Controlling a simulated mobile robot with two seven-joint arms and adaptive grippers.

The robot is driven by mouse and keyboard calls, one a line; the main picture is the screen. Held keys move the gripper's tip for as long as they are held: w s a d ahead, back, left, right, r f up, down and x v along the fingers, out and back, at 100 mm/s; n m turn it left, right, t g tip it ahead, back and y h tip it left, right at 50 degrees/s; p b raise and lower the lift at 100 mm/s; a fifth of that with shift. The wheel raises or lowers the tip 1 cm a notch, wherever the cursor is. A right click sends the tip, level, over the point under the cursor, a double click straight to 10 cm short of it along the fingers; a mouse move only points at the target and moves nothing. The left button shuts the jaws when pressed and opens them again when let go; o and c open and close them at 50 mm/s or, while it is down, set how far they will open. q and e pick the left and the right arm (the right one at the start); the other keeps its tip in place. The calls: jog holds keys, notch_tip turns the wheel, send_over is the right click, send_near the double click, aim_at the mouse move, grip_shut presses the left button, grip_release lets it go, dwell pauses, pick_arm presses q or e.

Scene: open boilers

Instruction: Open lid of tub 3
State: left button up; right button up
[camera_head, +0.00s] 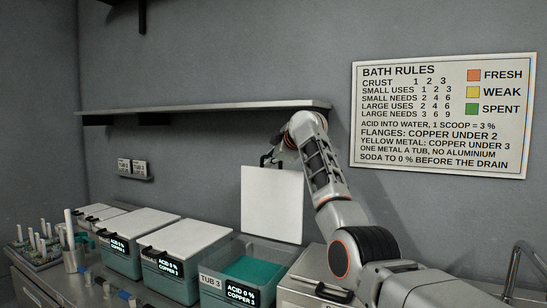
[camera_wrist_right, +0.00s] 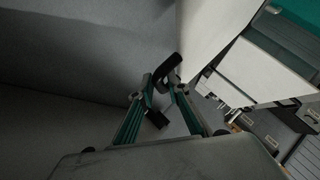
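Tub 3 (camera_head: 213,281) is an open teal-tinted box with teal liquid inside, labelled acid 0 %, copper 3. Its white lid (camera_head: 272,205) stands about upright at the tub's back edge, against the wall side. My right gripper (camera_head: 278,155) is at the lid's top edge, by the black handle (camera_head: 265,160). In the right wrist view, the gripper's fingers (camera_wrist_right: 164,90) close in around the black handle (camera_wrist_right: 170,68), and the white lid (camera_wrist_right: 210,35) shows beside them. The finger contact is partly dark. My left gripper is not in view.
Other tubs with white lids down (camera_head: 184,240) stand left of tub 3. A shelf (camera_head: 210,107) runs along the wall just above the gripper. A rules sign (camera_head: 442,115) hangs at right. Small items crowd the far left.

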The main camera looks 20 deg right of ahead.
jog(key=shift+s, duration=0.1)
jog(key=v, duration=1.2)
